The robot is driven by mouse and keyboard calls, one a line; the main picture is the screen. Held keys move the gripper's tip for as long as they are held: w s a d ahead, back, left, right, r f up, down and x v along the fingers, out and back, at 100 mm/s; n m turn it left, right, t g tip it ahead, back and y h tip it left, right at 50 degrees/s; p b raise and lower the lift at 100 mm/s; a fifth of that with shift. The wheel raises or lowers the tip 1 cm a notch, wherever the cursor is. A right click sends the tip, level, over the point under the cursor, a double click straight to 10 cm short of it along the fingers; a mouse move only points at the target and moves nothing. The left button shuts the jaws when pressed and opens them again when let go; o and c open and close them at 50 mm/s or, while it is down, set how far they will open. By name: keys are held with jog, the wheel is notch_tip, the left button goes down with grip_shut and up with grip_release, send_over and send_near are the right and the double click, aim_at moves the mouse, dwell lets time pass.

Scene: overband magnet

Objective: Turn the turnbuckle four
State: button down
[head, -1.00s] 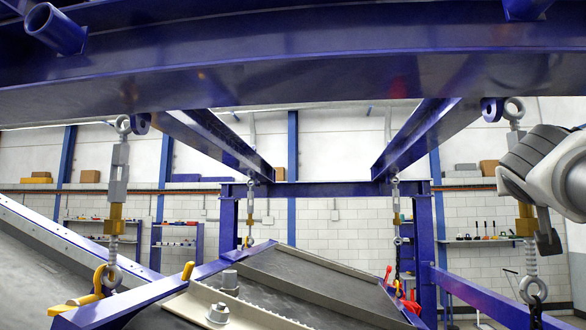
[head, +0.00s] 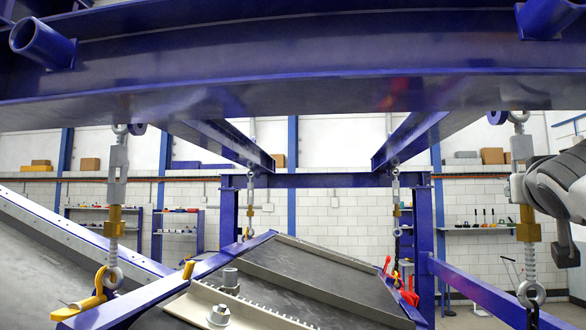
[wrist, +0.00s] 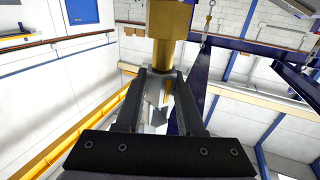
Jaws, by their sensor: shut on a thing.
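The near right turnbuckle (head: 524,185) hangs upright from the blue beam, with a grey upper body, a brass-coloured block and a threaded eye rod below. My gripper (head: 563,240) is beside it at the right edge, its fingers partly hidden there. In the wrist view my gripper (wrist: 160,76) has its two dark fingers closed on a grey part of the turnbuckle, beside the brass block (wrist: 168,22). Similar turnbuckles hang at the near left (head: 115,185), far left (head: 250,190) and far right (head: 396,200).
A large blue beam (head: 290,85) crosses overhead close by. A sloping conveyor with a grey plate (head: 315,280) lies below. A yellow hook (head: 88,300) is at the left chain. A blue rail (head: 490,300) runs under the right turnbuckle. Shelves line the back wall.

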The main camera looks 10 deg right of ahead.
jog(key=shift+r+n+t+y+p, duration=0.15)
jog(key=shift+n+t+y+p, duration=0.65)
jog(key=shift+p, duration=1.2)
jog(key=shift+y+p, duration=0.35)
jog(key=shift+y, duration=0.15)
jog(key=shift+a+n+p, duration=0.1)
jog(key=shift+n+p, duration=0.2)
jog(key=shift+n+y, duration=0.3)
jog(key=shift+y, duration=0.4)
jog(key=shift+c, duration=2.2)
grip_release()
jog(key=shift+s, duration=0.1)
jog(key=b+v, duration=0.2)
jog(key=v, duration=0.5)
jog(key=shift+s+f+b, duration=0.2)
jog(key=shift+s+b, duration=0.15)
jog(key=shift+s, duration=0.1)
